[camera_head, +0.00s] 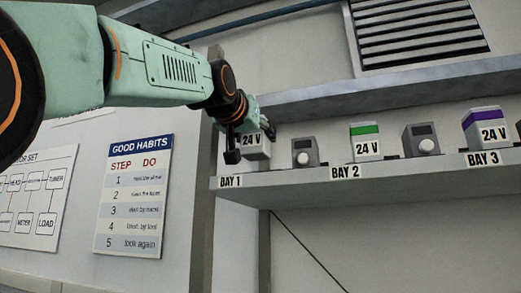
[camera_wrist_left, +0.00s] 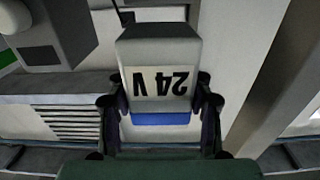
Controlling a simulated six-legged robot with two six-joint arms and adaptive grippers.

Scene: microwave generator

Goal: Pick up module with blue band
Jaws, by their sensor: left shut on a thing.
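The module with the blue band (camera_wrist_left: 160,90) is a pale box marked "24 V", upside down in the left wrist view, with the blue band at its near end. My left gripper (camera_wrist_left: 160,104) has a finger on each side of it and is shut on it. In the head view the left gripper (camera_head: 250,144) is at the shelf's left end above BAY 1, and the module (camera_head: 257,150) shows between its fingers. Its blue band is hidden there by the gripper. Whether its base touches the shelf is unclear. My right gripper is not in view.
The shelf (camera_head: 350,188) also holds a green-banded module (camera_head: 365,148) at BAY 2, a purple-banded module (camera_head: 487,130) at BAY 3, and grey boxes with knobs (camera_head: 305,152) between them. A post (camera_head: 205,200) stands left of the shelf. A ledge (camera_head: 380,92) runs above.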

